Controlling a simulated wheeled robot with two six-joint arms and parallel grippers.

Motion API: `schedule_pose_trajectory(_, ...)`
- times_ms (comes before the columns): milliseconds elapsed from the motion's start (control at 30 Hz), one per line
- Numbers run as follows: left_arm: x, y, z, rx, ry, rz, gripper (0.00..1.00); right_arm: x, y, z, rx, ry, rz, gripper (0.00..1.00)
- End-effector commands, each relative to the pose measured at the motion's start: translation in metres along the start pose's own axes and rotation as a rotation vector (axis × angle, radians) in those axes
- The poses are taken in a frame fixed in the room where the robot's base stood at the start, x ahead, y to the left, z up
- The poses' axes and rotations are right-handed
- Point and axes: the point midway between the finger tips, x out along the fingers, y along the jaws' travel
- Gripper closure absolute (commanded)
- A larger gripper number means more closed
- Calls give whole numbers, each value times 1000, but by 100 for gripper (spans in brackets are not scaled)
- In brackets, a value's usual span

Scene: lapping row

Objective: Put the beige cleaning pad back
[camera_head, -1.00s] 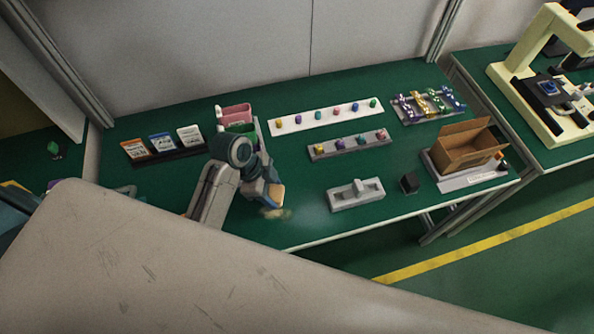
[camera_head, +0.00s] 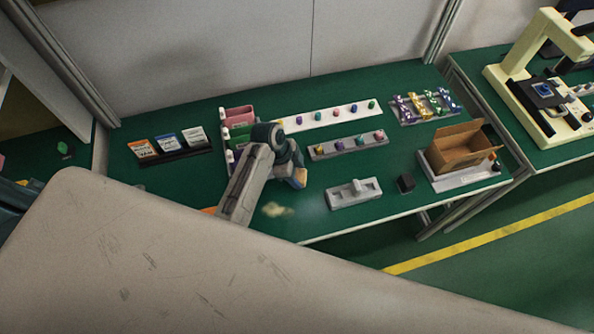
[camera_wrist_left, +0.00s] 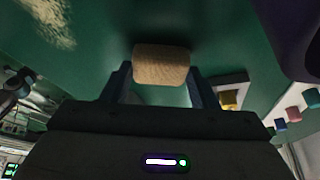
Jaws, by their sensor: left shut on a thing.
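The beige cleaning pad (camera_wrist_left: 162,65) is between the two fingers of my left gripper (camera_wrist_left: 161,80) in the left wrist view. In the head view my left gripper (camera_head: 297,178) is above the green table, and a small part of the pad (camera_head: 301,174) shows at its tip. The gripper is shut on the pad. A pale smudge (camera_head: 277,210) lies on the table near the gripper, and it also shows in the left wrist view (camera_wrist_left: 48,20). My right gripper is not in view.
A grey fixture (camera_head: 354,198) and a small black block (camera_head: 405,183) stand right of the gripper. Behind are a grey strip with coloured pegs (camera_head: 347,148) and a white strip (camera_head: 320,119). Pink and green bins (camera_head: 238,118) stand behind the arm. A cardboard box (camera_head: 460,153) is at right.

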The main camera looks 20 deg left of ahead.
Motion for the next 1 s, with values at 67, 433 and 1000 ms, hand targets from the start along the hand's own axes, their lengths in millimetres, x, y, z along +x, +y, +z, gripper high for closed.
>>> schedule_pose_trajectory(67,0,0,0,0,0,0,40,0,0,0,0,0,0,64)
schedule_pose_trajectory(433,-1,0,0,0,0,0,25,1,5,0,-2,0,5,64)
schedule_pose_trajectory(1000,-96,-1,1,2,-1,-3,25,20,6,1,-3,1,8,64)
